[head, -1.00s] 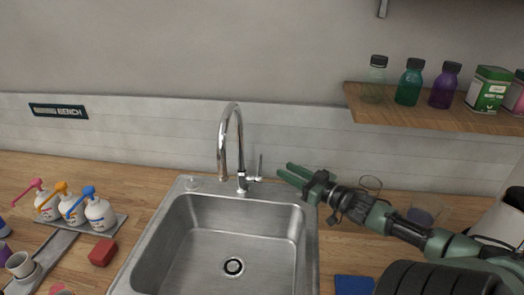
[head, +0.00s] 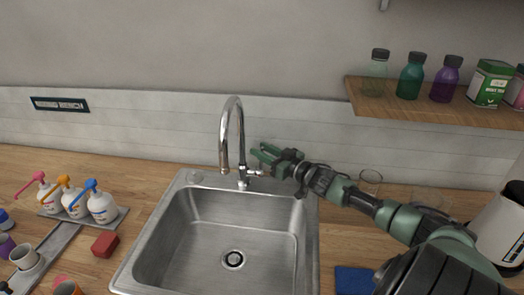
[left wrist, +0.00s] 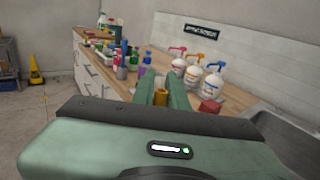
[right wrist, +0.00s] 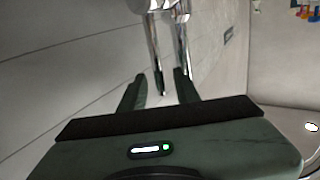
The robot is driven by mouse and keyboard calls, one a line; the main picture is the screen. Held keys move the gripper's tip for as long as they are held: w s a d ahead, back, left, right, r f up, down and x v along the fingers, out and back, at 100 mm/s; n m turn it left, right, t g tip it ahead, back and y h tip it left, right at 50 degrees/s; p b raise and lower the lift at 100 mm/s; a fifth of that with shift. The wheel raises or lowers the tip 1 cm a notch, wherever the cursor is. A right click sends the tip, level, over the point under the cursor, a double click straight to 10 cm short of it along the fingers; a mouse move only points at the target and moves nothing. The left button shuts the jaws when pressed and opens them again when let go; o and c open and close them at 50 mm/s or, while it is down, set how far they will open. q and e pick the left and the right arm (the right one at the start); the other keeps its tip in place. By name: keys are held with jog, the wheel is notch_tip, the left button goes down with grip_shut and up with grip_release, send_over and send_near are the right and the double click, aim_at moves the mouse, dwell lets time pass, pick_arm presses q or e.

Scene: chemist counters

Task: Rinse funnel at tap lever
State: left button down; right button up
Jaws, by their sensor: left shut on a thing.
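The chrome tap (head: 231,125) stands at the sink's back edge, with its lever (head: 254,172) on the right side. My right gripper (head: 262,156) is open beside the lever. In the right wrist view my right gripper (right wrist: 160,92) has its fingers apart, with a thin chrome rod (right wrist: 160,78), seemingly the lever, showing between them. I cannot tell whether they touch. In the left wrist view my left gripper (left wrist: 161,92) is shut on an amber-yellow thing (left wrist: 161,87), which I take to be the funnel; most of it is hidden. My left gripper is outside the head view.
The steel sink (head: 203,275) is empty. Left of it are pump bottles (head: 103,206), a red block (head: 105,244) and a tray with cups. Right of it are a blue cloth (head: 354,281), a clear glass (head: 370,178) and a white kettle (head: 503,228). A shelf (head: 440,110) holds bottles and tins.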

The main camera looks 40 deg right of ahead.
jog(key=shift+w, duration=0.1)
grip_shut()
dwell(1.5)
